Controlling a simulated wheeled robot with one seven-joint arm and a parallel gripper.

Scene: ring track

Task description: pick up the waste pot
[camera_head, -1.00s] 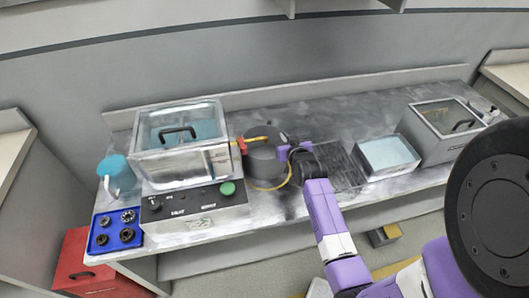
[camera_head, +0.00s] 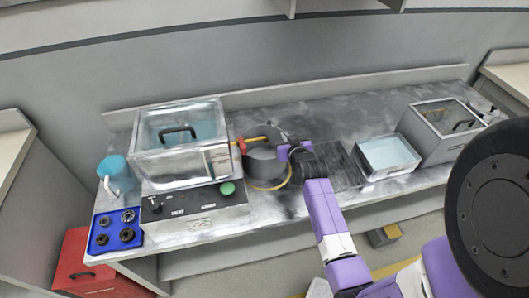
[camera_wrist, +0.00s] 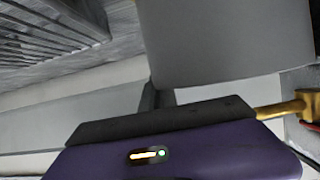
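The waste pot appears to be the grey round pot (camera_head: 264,168) on the bench, just right of the control box. Its grey side fills the upper middle of the wrist view (camera_wrist: 220,40). My gripper (camera_head: 288,153) is at the pot's right side, close to its rim. In the wrist view, its purple body lies across the bottom, and a narrow dark finger part (camera_wrist: 153,97) reaches up towards the pot's lower edge. The fingertips are largely hidden, so I cannot tell whether they touch or hold the pot.
A clear-lidded bath (camera_head: 180,150) on a control box (camera_head: 195,208) stands left of the pot. A yellow hose with a red fitting (camera_head: 242,146) runs by the pot. A dark grate (camera_head: 343,165), a water tray (camera_head: 388,157) and a grey lidded box (camera_head: 440,130) are to the right.

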